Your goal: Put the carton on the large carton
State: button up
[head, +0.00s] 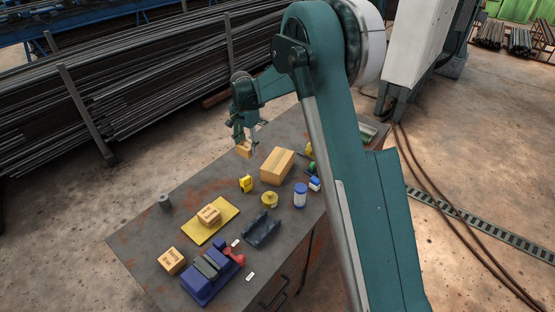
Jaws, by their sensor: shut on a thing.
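My gripper (246,143) is shut on a small brown carton (244,151) near the far edge of the table. The carton is small in view and partly hidden by the fingers. It appears held above the table, up and left of the large carton and apart from it. The large carton (276,167) is a bigger brown box that sits on the table, and the part of its top that I see is clear.
Two more small cartons are on the table (150,237): one (209,215) on a yellow mat (228,213), one (171,261) at the front left. A yellow object (246,184), yellow spool (269,200), white-and-blue container (300,195), dark cradle (262,231) and blue vise (212,275) stand nearby.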

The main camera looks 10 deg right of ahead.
jog(key=w+d+r+p, duration=0.1)
jog(key=w+d, duration=0.2)
jog(key=d, duration=1)
jog(key=shift+d+r, duration=0.25)
jog(key=shift+r, duration=0.1)
send_over(277, 160)
jog(key=shift+w+d+f, duration=0.1)
jog(key=shift+f, duration=3.05)
jog(key=shift+f, duration=1.85)
jog(key=shift+f, duration=0.15)
jog(key=o, duration=0.6)
jog(key=shift+c, duration=0.2)
jog(key=o, duration=0.4)
